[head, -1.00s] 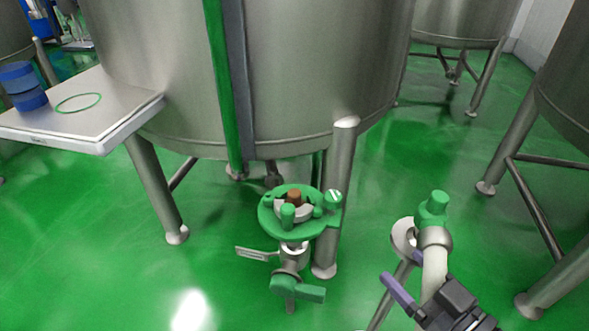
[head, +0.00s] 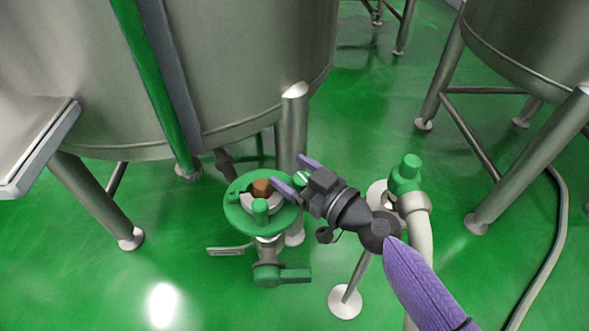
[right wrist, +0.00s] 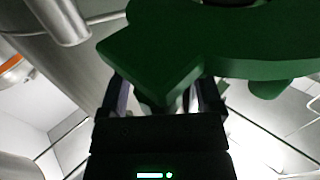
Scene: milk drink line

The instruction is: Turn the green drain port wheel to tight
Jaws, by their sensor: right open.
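The green drain port wheel (head: 238,214) is a ring with upright knobs around a brown centre, on a pipe below the large steel tank. A tab with a white-marked round top (head: 302,178) sticks out on its right side. My right gripper (head: 289,172), with purple fingers, is open at that side, with the tab seen between its fingers. In the right wrist view, a dark green plate with a pointed corner (right wrist: 165,62) lies over and between the open fingers (right wrist: 165,98). Whether they touch it is hidden. My left gripper is not in view.
A green valve handle (head: 290,276) and a metal lever (head: 226,251) sit below the wheel. A tank leg (head: 293,125) stands close behind. A green-capped hose end (head: 408,175) on a stand is to the right. The green floor in front is clear.

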